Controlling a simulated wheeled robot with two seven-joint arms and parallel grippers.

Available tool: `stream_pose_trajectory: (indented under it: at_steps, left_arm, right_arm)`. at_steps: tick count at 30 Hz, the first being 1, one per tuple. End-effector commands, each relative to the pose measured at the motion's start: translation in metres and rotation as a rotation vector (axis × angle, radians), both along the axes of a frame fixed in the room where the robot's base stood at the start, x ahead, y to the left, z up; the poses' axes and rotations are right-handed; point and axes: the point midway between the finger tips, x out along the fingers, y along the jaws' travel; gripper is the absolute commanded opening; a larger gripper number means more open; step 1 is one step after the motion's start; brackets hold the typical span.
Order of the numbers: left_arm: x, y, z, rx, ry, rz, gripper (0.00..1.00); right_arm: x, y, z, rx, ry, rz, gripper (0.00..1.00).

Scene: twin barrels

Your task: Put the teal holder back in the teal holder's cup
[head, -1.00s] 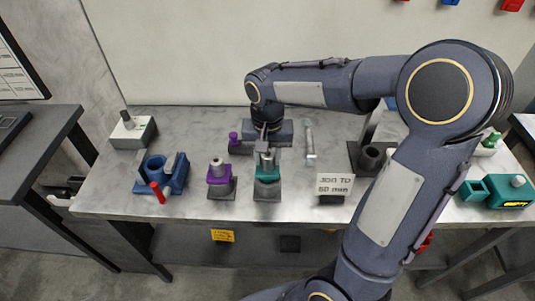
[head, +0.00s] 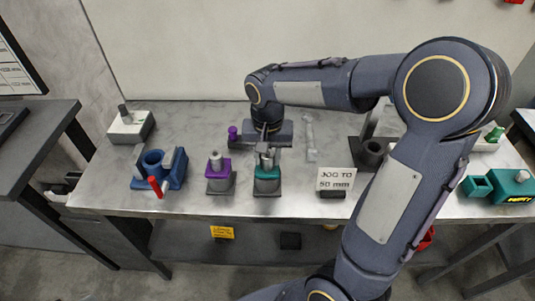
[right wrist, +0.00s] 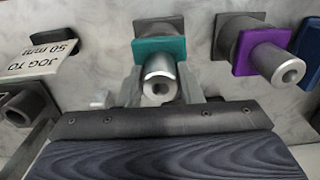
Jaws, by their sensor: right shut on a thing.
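The teal holder (head: 267,173) has a square teal collar and a silver cylinder on top. It stands upright at a dark grey block-shaped cup (head: 267,190) on the bench, with its collar at the top of the block. My right gripper (head: 267,153) comes from above and behind and is shut on the holder's silver upper part. In the right wrist view the teal collar (right wrist: 160,49) lies close against the grey cup (right wrist: 160,25); any small gap is hard to tell. The fingers flank the silver cylinder (right wrist: 159,77). My left gripper is not in view.
A purple holder (head: 218,168) stands in a similar block just left. Further left is a blue fixture (head: 174,177) with a red-handled item. A "JOG TO 50 mm" sign (head: 336,179) and a dark round socket (head: 371,154) stand to the right. Bare bench lies between them.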

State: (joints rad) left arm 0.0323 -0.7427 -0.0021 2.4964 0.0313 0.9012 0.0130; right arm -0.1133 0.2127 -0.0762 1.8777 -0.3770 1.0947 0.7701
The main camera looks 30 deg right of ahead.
Motion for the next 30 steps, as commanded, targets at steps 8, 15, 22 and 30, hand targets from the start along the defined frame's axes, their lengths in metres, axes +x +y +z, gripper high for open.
stream_pose_trajectory:
  at_steps: [8, 15, 22, 30]
  left_arm:
    - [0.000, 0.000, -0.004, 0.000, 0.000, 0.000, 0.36]
    - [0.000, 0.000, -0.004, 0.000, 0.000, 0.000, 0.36]
    - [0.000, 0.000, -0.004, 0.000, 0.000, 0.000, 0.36]
    - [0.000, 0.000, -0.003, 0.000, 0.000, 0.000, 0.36]
  right_arm:
    - [0.000, 0.000, -0.005, 0.000, -0.001, 0.000, 0.35]
    - [0.000, 0.000, -0.005, 0.000, -0.001, 0.000, 0.58]
    - [0.000, 0.000, -0.004, 0.000, 0.001, 0.000, 0.58]
    - [0.001, 0.000, 0.035, 0.001, -0.006, 0.000, 0.58]
